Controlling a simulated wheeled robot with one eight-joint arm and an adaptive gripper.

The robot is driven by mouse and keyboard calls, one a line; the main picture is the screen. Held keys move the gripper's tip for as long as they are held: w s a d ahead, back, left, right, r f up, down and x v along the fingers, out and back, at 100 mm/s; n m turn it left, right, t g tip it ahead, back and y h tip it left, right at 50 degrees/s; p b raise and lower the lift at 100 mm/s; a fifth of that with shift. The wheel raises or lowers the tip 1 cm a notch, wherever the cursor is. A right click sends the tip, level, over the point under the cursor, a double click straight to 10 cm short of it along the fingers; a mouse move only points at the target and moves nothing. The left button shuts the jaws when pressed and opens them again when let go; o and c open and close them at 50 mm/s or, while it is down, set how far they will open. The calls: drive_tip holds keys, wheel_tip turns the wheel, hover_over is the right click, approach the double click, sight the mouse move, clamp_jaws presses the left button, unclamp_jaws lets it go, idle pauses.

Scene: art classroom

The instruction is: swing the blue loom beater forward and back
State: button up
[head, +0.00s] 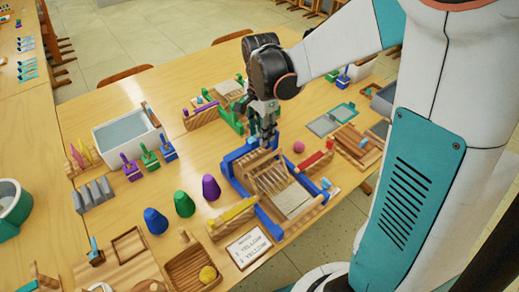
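The blue loom (238,187) stands on the wooden table, with blue side frames and a pale woven piece (292,201) at its front. Its beater (258,158) looks like a wooden bar with slats, near the back of the frame. My gripper (266,138) points down at the top of the beater. It hides part of the loom's back. I cannot tell whether the fingers touch the bar or how far apart they are.
A green loom (229,112) stands behind, close to my gripper. A yellow bar block (232,218) and a label card (248,247) lie left of the blue loom. A red bar block (316,162) and a pink ball (299,147) lie right. Blue, green and purple cones stand further left.

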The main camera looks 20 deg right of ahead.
wheel_tip(320, 180, down, 12)
drive_tip(key=b, duration=0.4)
drive_tip(key=shift+s, duration=0.1)
drive_tip(key=shift+c, duration=0.5)
clamp_jaws()
